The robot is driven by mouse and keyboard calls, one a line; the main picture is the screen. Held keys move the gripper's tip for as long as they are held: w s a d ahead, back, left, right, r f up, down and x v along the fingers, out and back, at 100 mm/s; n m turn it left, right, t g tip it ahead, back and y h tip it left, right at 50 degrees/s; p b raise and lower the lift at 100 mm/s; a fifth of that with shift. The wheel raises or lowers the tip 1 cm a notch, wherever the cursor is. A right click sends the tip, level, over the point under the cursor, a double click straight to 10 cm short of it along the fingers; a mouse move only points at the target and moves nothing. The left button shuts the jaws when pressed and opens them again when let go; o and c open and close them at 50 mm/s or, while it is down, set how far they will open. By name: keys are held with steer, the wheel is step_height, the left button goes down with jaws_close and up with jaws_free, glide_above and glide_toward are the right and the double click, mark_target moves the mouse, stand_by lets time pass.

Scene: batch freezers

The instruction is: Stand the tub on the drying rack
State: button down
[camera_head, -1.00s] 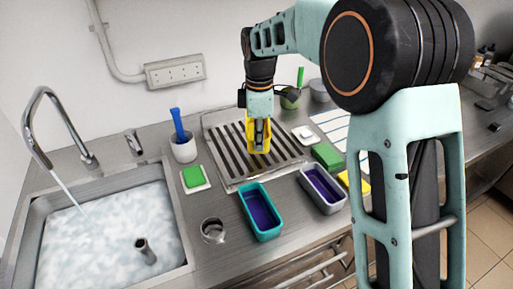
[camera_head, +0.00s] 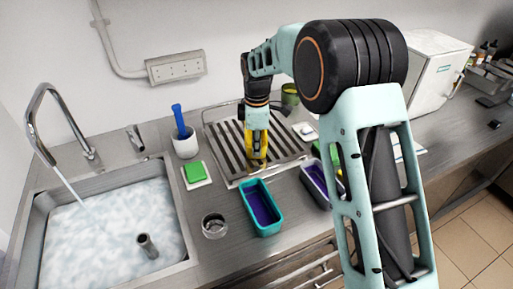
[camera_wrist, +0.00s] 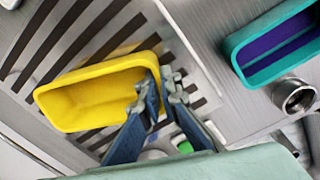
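A yellow tub (camera_head: 258,158) is at my gripper (camera_head: 256,138), over the metal drying rack (camera_head: 225,150) with dark slots. In the wrist view the tub (camera_wrist: 95,92) shows its open inside, tilted towards the camera. My gripper's fingers (camera_wrist: 158,98) are closed on the wall at its right end. The rack (camera_wrist: 75,25) lies behind the tub in that view. I cannot tell whether the tub's lower edge touches the rack.
A teal tub (camera_head: 262,206) with a purple inside stands in front of the rack, beside a small metal cup (camera_head: 214,226). A grey tub (camera_head: 315,182) is partly hidden by my arm. A white cup with a blue brush (camera_head: 184,146) and green sponge (camera_head: 195,171) stand left, by the water-filled sink (camera_head: 105,225).

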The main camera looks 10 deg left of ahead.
steer(key=c, duration=2.2)
jaws_free()
steer(key=shift+f, duration=0.1)
steer(key=shift+o, duration=0.2)
step_height(320, 180, up, 12)
steer(key=shift+s, duration=0.25)
steer(key=shift+d, duration=0.1)
